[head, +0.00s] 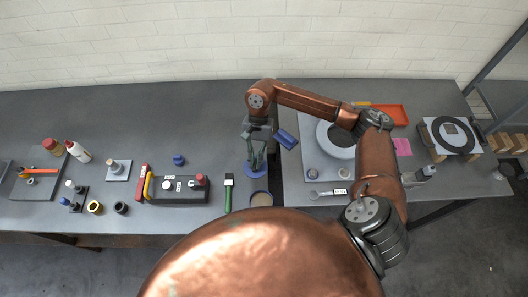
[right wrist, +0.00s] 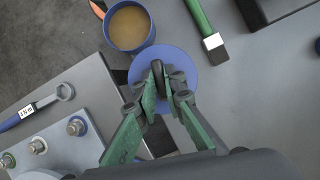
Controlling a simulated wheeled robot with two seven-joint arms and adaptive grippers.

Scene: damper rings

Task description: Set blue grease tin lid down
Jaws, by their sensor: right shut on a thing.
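The blue grease tin lid (head: 252,172) is a round disc below my right gripper (head: 254,160) in the head view. In the right wrist view, the lid (right wrist: 202,72) shows under the fingers of my right gripper (right wrist: 158,82), which are shut on its dark knob. The lid looks level and is at or just above the bench; I cannot tell if it touches. The open blue tin (right wrist: 130,27) stands beside the lid, with tan grease inside; it also shows in the head view (head: 261,199). My left gripper is not in view.
A green-handled brush (head: 228,193) lies left of the lid. A grey plate with bolts (right wrist: 70,135) and a wrench (right wrist: 48,100) are on the tin's other side. A dark box with a red knob (head: 180,189) stands further left. Bare bench lies behind the brush.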

